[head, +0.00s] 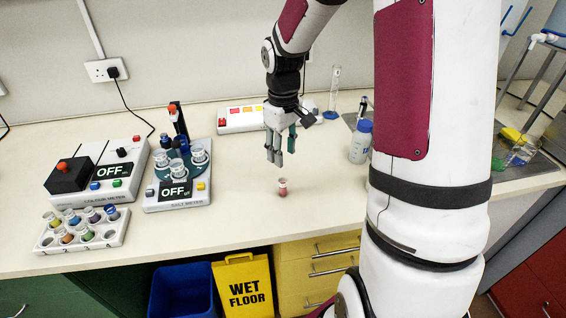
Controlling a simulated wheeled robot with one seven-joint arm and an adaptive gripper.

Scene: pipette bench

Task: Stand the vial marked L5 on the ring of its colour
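A small vial (282,187) with reddish contents and a pale cap stands upright on the open bench. My gripper (281,156) hangs above and slightly left of it, fingers pointing down, apart from the vial. The fingers look spread, with nothing seen between them. A white rack (84,246) at the front left holds several vials with differently coloured contents. The marking L5 cannot be read on any vial, and no coloured ring can be made out.
The salt meter (163,200) and colour meter (85,195) stand on the left. A white box with coloured squares (230,122) is behind my gripper. A blue-capped bottle (360,143) and a cylinder (334,95) stand right. Bench around the lone vial is clear.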

